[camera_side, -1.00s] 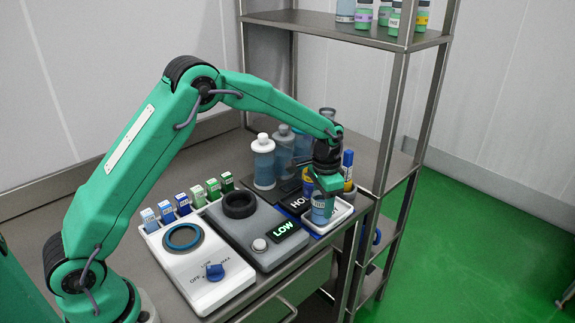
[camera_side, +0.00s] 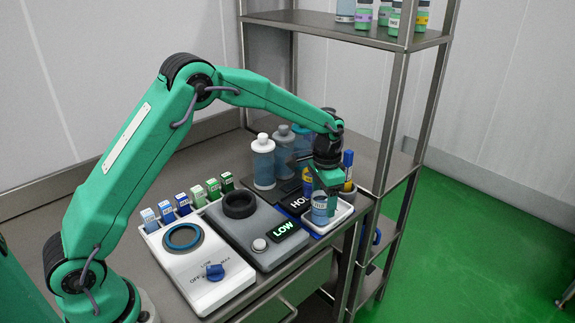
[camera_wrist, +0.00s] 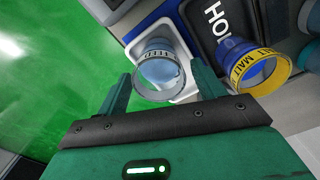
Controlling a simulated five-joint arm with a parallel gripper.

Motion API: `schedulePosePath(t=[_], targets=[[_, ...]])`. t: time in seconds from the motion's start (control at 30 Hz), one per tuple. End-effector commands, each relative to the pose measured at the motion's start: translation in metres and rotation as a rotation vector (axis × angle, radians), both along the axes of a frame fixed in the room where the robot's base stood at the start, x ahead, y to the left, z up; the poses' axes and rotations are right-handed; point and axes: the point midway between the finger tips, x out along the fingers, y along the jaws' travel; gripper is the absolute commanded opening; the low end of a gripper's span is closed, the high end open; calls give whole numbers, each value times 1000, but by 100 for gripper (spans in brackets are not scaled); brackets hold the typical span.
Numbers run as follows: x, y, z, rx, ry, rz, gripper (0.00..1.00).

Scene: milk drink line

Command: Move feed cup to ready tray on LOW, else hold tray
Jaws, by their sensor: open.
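The feed cup (camera_side: 320,208), clear blue with a pale label band, stands upright in the white tray (camera_side: 343,212) at the front right of the bench. The wrist view shows the cup (camera_wrist: 160,72) and the tray's white rim (camera_wrist: 186,92) around it. My gripper (camera_side: 325,188) is open just above the cup, with a finger on each side of its rim in the wrist view (camera_wrist: 161,80). The display (camera_side: 284,229) on the grey scale reads LOW in green. A dark plate lettered HO (camera_side: 298,203) lies beside the white tray; its remaining letters are hidden.
A blue cup with a yellow band (camera_wrist: 262,70) stands by the dark plate. Pale bottles (camera_side: 263,162) stand behind, small boxes (camera_side: 182,204) line the back left, and a white dial unit (camera_side: 205,275) sits in front. A metal rack post (camera_side: 388,120) rises at right.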

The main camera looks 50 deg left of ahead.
Motion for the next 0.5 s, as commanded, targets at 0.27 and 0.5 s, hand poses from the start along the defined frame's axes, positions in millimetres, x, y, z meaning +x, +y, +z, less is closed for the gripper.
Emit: schedulePosePath(t=[0.27, 0.5], targets=[[1, 0, 42, -1, -4, 0, 68], [0, 0, 80, 0, -3, 0, 68]])
